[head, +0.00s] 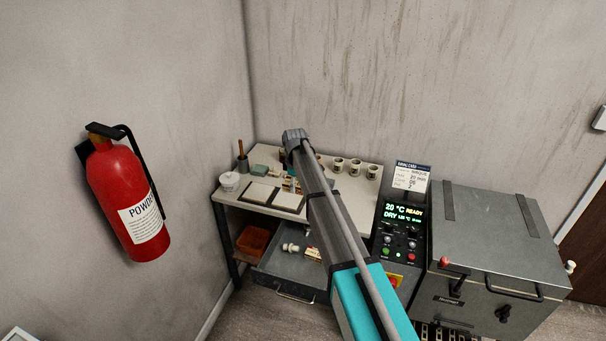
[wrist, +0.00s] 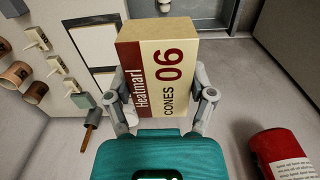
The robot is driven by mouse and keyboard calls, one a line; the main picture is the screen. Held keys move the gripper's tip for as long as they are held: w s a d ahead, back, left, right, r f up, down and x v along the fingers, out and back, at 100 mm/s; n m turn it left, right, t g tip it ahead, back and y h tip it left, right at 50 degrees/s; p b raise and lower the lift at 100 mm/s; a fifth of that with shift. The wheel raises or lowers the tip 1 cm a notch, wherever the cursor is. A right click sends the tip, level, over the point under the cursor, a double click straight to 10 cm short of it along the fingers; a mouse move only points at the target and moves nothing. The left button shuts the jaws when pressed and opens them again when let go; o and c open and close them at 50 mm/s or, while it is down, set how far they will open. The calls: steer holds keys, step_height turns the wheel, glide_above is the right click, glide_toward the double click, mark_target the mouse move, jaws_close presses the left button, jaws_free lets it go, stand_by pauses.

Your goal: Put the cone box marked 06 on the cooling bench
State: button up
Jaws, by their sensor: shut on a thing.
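In the wrist view, the cone box (wrist: 160,68) is cream and dark red, with "CONES 06" on its face. My gripper (wrist: 162,88) is shut on it, one finger on each side. In the head view my arm hides most of the gripper and the box. A bench (head: 236,200) stands in the corner there, and my arm reaches over it. I cannot read any label that names it the cooling bench. Its top also shows in the wrist view (wrist: 82,20). I cannot tell the gap between box and bench.
The bench holds several small cups (head: 355,166), two pale tiles (head: 258,193), a white tub (head: 229,181) and a brush pot (head: 242,163). Below, an open drawer (head: 275,262) holds small items. A kiln (head: 490,240) stands right; a fire extinguisher (head: 125,200) hangs left.

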steer(key=shift+r+p, duration=1)
steer(key=shift+r, duration=0.5)
steer(key=shift+w, duration=0.1)
